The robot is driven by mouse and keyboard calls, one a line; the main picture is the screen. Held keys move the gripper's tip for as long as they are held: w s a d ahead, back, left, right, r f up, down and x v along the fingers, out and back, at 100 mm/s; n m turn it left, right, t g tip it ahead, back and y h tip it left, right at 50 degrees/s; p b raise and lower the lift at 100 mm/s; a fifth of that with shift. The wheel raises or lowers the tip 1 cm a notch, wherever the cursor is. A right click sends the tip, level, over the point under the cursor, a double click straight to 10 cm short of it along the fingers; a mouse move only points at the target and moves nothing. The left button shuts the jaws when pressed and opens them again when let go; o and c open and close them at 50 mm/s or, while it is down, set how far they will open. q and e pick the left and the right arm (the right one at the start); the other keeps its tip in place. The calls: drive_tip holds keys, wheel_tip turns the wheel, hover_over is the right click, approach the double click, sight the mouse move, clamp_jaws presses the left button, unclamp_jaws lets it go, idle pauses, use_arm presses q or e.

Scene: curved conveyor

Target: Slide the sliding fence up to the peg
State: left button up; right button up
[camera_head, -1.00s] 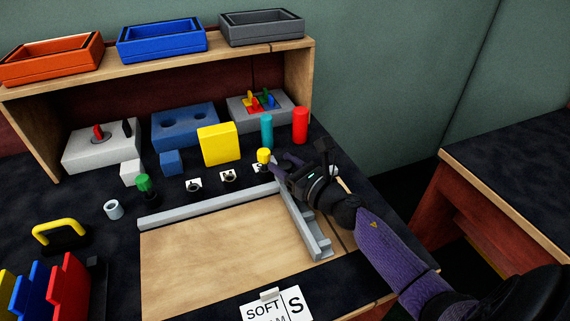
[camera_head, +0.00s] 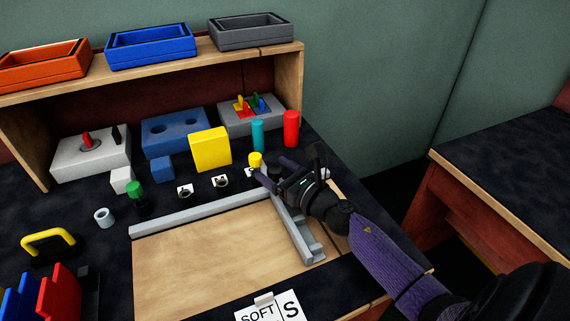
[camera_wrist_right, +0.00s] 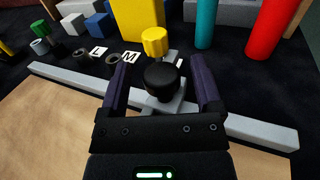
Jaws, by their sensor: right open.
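The sliding fence (camera_head: 298,228) is a grey bar lying front to back across the right part of the wooden board. A black knob (camera_wrist_right: 161,80) stands on its far end. My right gripper (camera_head: 275,170) is open at that knob, one finger on each side; the wrist view (camera_wrist_right: 159,75) shows gaps between knob and fingers. A yellow-topped peg (camera_head: 255,160) stands just beyond the knob, by a white label; it also shows in the wrist view (camera_wrist_right: 154,42). A green-topped peg (camera_head: 135,192) stands farther left. My left gripper is out of view.
A grey rail (camera_head: 190,215) runs along the board's (camera_head: 210,265) far edge. Black rings sit by labels M (camera_wrist_right: 130,57) and L (camera_wrist_right: 97,50). A teal cylinder (camera_head: 258,135), a red cylinder (camera_head: 291,129) and a yellow block (camera_head: 210,149) stand behind. The board's middle is bare.

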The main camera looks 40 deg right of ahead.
drive_tip(key=s, duration=0.3)
drive_tip(key=s+d, duration=0.1)
drive_tip(key=s, duration=0.5)
drive_tip(key=shift+d, duration=0.2)
